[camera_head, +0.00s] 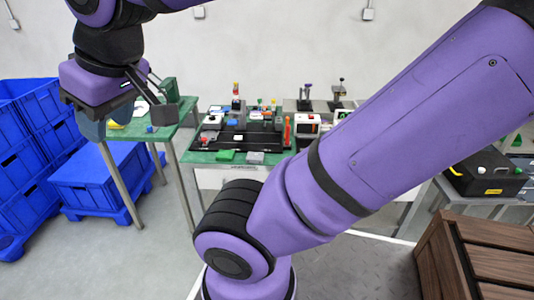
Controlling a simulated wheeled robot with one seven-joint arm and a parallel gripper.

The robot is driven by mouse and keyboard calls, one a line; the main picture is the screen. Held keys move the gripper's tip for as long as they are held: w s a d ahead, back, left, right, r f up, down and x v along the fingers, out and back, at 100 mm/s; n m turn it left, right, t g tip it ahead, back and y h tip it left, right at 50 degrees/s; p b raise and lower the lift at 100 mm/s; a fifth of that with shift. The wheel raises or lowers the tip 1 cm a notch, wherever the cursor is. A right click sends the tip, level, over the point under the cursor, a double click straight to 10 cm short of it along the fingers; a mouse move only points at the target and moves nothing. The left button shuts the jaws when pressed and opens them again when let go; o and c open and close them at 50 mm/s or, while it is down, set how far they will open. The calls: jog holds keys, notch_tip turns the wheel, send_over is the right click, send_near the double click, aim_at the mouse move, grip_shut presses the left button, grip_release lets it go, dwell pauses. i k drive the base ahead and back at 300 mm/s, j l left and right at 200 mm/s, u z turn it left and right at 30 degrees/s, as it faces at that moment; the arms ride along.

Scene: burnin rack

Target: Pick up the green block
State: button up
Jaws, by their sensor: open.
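A small green block (226,155) lies near the front edge of the middle green-topped table, left of a grey block (255,158). My gripper (128,119) is at the upper left, in front of the left green table. Its jaws are apart, and I see nothing held between them. In the picture it is well to the left of the green block and a little higher. Another green object (168,87) stands behind the gripper and is partly hidden by it.
Black trays and fixtures fill the middle table (200,157). A small blue piece (149,129) lies on the left table (135,133). Blue crates (95,185) stand at the left. A wooden crate (440,262) and a black case (488,178) are at the right. Grey floor is clear between the tables.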

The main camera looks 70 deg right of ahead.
aim_at(225, 156)
jog(key=z, duration=1.75)
